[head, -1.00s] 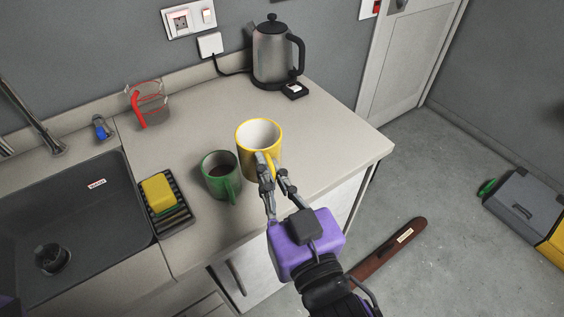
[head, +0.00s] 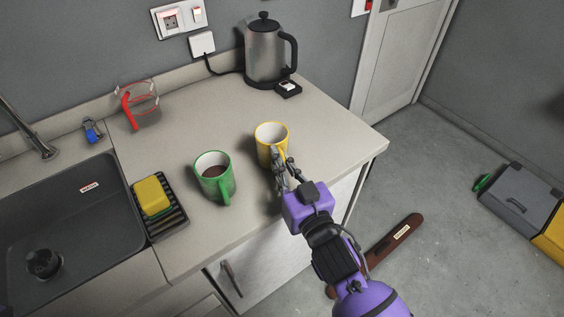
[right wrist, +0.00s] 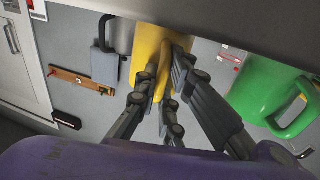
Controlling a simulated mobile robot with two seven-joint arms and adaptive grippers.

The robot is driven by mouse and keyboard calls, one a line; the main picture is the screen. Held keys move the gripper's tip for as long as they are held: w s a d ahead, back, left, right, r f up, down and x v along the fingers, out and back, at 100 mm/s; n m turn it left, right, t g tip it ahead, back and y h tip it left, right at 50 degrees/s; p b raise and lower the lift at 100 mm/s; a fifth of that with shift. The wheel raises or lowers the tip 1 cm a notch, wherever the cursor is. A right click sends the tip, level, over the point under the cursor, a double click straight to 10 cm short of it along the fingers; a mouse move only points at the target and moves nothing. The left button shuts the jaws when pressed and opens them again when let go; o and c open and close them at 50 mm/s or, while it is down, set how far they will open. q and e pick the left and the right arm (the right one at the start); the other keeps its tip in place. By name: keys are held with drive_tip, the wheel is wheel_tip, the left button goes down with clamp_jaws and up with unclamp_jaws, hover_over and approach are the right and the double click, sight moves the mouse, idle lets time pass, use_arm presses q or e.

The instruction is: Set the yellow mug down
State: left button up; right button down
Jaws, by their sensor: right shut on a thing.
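The yellow mug (head: 268,145) is upright over the counter near its front edge, to the right of the green mug (head: 214,186). My right gripper (head: 281,168) is shut on the yellow mug's handle from the front. In the right wrist view the fingers (right wrist: 160,95) close around the handle of the yellow mug (right wrist: 147,48), and the green mug (right wrist: 268,92) shows at right. The mug's base is hidden, so I cannot tell whether it touches the counter (head: 320,130). The green mug holds dark liquid. My left gripper is not in view.
A kettle (head: 264,55) stands at the back. A sponge (head: 152,195) lies on a black rack (head: 172,222) beside the sink (head: 95,225). A measuring cup (head: 140,105) stands at the back left. The counter behind and right of the yellow mug is clear.

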idle(0.3)
drive_tip(key=shift+f, duration=0.25)
drive_tip(key=c, duration=1.9)
unclamp_jaws()
drive_tip(key=shift+o, duration=0.2)
